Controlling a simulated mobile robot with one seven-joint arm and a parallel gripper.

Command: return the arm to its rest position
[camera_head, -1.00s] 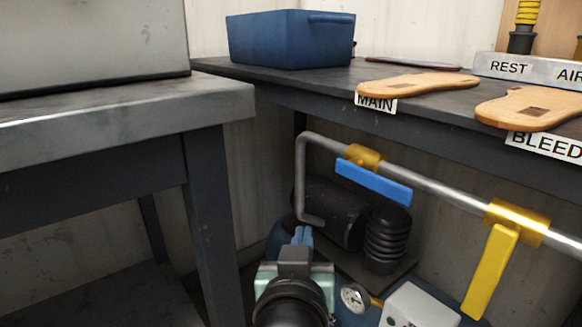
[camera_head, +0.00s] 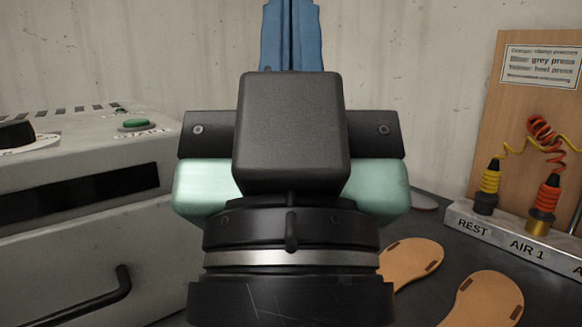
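My gripper (camera_head: 291,35) is raised in the middle of the head view, close to the camera, with its blue fingers pointing up. The two fingers lie side by side with only a thin dark line between them, and nothing shows held in them. The fingertips reach the top edge of the view. My wrist covers the middle of the workbench and whatever lies behind it.
A grey machine (camera_head: 85,210) with a green start button (camera_head: 134,125) stands at left. At right are two sandal soles (camera_head: 410,262), (camera_head: 487,298), a REST/AIR 1 rail (camera_head: 500,238) with yellow (camera_head: 489,182) and orange (camera_head: 546,196) hose couplings, and a wooden board (camera_head: 528,120).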

